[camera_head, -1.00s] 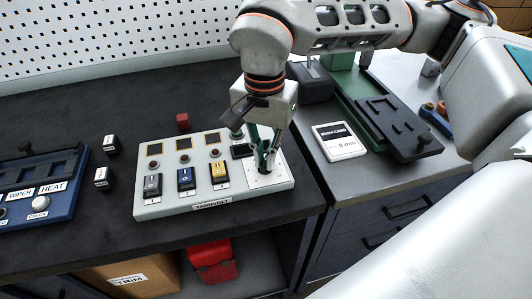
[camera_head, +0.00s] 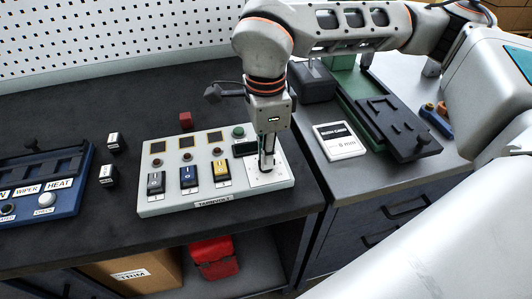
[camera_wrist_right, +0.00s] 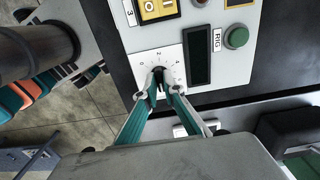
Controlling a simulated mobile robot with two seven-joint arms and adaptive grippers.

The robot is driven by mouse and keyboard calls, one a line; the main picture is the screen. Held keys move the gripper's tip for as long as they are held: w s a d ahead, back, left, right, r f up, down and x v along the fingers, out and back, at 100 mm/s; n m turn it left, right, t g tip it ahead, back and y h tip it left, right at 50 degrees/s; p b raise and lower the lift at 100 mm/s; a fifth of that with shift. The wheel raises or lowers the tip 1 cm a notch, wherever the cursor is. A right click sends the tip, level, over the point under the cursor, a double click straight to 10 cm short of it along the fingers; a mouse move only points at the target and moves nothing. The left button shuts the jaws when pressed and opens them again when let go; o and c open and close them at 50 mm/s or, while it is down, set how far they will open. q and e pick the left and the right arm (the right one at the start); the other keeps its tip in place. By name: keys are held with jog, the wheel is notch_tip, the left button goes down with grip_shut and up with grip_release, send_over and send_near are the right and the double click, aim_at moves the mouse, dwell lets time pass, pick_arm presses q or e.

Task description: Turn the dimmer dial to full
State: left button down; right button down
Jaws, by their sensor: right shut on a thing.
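The dimmer dial is a small dark knob (camera_wrist_right: 158,74) on a white scale plate with printed numbers (camera_wrist_right: 172,58). The plate is at the right end of the grey switch panel (camera_head: 165,206). My right gripper (camera_wrist_right: 159,84) is shut on the knob, with a fingertip on each side. In the head view my right gripper (camera_head: 267,166) points down onto the plate (camera_head: 280,178) and hides most of the knob. I cannot read the dial's setting. A dark display (camera_head: 244,148) and a green button (camera_head: 238,132) sit beside the plate. My left gripper is not in view.
The panel also holds three rocker switches (camera_head: 188,177) and several small red lamps and dark windows. A blue panel (camera_head: 45,195) lies at left, with two small black switches (camera_head: 108,175) between. A white card (camera_head: 339,141) and green-black fixture (camera_head: 395,125) stand at right.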

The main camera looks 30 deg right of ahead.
jog(key=m, duration=0.4)
jog(key=shift+m, duration=0.3)
jog(key=m, duration=0.4)
jog(key=shift+m, duration=0.3)
jog(key=c, duration=2.2)
grip_release()
jog(key=shift+o, duration=0.2)
notch_tip(320, 180, up, 12)
